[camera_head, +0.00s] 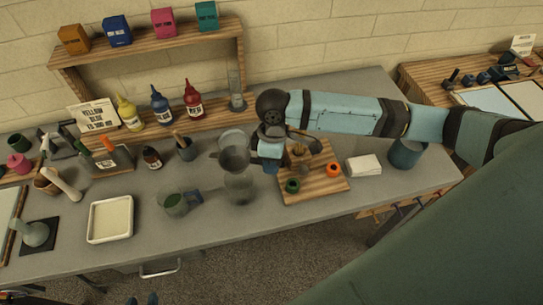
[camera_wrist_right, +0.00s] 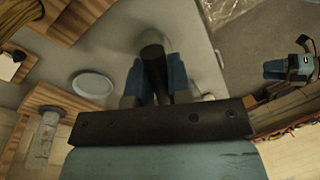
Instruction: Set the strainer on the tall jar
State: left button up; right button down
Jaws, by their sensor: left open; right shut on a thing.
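The strainer (camera_head: 234,159) is a grey round bowl, tilted in the head view, just left of my right gripper (camera_head: 268,160). That gripper is shut on its dark handle, which shows between the blue fingers in the right wrist view (camera_wrist_right: 154,68). A clear glass jar (camera_head: 240,189) stands on the bench just below the strainer in the picture. I cannot tell whether the strainer touches its rim.
A wooden board (camera_head: 322,184) with small green and orange pots lies right of the jar. A green-filled jug (camera_head: 174,203) and a white tray (camera_head: 91,220) stand to the left. A pale round dish (camera_head: 231,138) is behind the strainer. A glass cylinder (camera_head: 237,91) stands at the shelf.

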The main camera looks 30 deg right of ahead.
notch_tip(320, 180, down, 8)
jog(key=shift+b, duration=0.4)
dwell(0.5)
dwell(0.3)
jog(key=c, duration=1)
grip_release()
jog(key=shift+r, duration=0.1)
